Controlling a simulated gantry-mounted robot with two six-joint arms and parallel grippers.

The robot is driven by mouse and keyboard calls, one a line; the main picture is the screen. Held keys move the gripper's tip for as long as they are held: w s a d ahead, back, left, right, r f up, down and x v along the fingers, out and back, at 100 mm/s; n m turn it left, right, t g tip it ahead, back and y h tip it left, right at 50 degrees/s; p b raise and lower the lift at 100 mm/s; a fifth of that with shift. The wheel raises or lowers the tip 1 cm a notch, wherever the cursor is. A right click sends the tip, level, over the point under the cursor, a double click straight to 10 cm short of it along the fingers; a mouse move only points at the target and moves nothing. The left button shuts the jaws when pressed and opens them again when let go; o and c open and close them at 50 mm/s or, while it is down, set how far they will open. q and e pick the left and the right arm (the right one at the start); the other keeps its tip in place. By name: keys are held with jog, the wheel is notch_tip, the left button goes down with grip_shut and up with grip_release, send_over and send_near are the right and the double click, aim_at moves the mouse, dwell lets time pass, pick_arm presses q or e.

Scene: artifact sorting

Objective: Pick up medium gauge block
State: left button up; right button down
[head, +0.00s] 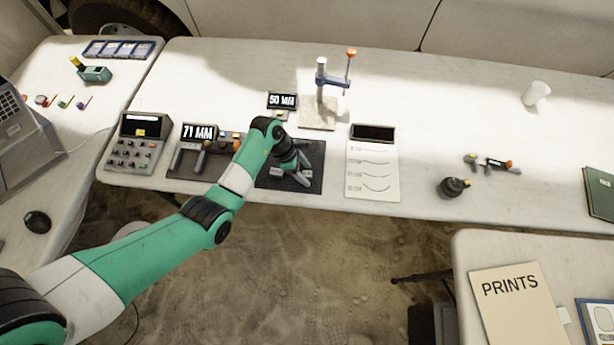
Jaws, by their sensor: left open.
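My left arm reaches in from the lower left, and its gripper (291,168) is over a dark mat (312,184) near the front edge of the long table. The gripper is open and points down. Small grey pieces show on or just above the mat around the fingers. I cannot tell which of them is the medium gauge block, or separate them clearly from the fingertips. The wrist hides part of the mat. My right gripper is not in view.
Left of the mat are a device reading 71 MM (199,132) and a keypad box (138,142). Behind stands a clamp stand (320,80) beside a 50 MM display (282,100). A paper sheet (373,178) lies to the right.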

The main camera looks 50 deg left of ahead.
pick_arm(q)
jog(key=shift+c, duration=0.2)
grip_shut()
jog(key=shift+r, duration=0.15)
